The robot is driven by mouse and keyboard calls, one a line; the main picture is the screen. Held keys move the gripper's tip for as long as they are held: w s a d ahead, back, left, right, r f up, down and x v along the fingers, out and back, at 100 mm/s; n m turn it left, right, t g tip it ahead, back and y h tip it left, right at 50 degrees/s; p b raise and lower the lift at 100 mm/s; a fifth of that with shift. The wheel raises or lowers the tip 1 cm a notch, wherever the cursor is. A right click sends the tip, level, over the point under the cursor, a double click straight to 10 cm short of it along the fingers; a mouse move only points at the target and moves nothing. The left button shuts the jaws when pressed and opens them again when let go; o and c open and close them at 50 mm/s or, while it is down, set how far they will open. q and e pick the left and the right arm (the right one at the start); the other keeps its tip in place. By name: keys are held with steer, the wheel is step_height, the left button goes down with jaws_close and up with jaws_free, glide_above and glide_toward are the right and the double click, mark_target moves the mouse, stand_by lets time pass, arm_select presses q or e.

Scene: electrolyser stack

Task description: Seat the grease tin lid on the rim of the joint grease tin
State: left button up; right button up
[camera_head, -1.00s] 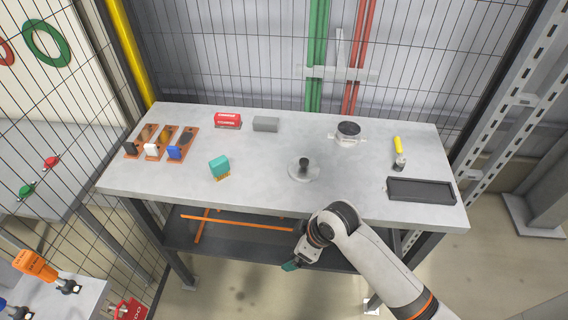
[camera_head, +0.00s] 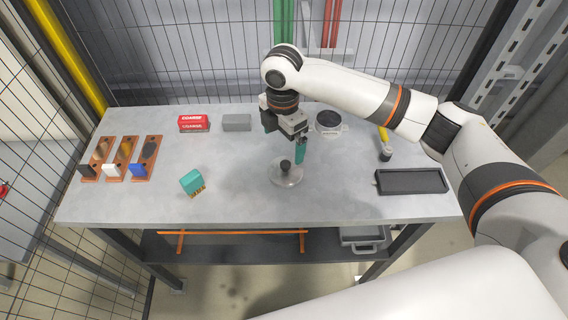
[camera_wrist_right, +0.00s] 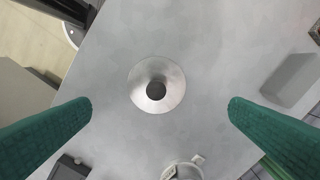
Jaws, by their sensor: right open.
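The grease tin lid (camera_head: 287,178), a round silvery disc with a black knob, lies on the bench near its front middle. In the right wrist view the lid (camera_wrist_right: 150,75) is between and beyond the two green fingers. The joint grease tin (camera_head: 328,124), a pale round can with a dark top and side lugs, stands further back on the bench; part of it shows at the bottom of the wrist view (camera_wrist_right: 184,172). My right gripper (camera_head: 285,143) points down above the lid, open and empty, apart from the knob. My left gripper is not in view.
A black tray (camera_head: 412,181) and a yellow-and-dark tool (camera_head: 385,146) are at the right. A teal block (camera_head: 192,183), a red box (camera_head: 194,123), a grey block (camera_head: 237,122) and wooden holders (camera_head: 145,155) are at the left. Bench around the lid is clear.

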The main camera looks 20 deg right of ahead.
mark_target(285, 163)
step_height(285, 163, down, 4)
steer(key=shift+f+p, duration=0.1)
steer(key=shift+p, duration=0.4)
steer(key=f, duration=0.1)
steer(key=f+p, duration=0.2)
steer(key=f, duration=0.1)
steer(key=shift+s+d+f, duration=0.1)
steer(key=shift+s+d, duration=0.1)
steer(key=shift+s, duration=0.05)
steer(key=shift+f, duration=0.55)
steer(key=c, duration=0.9)
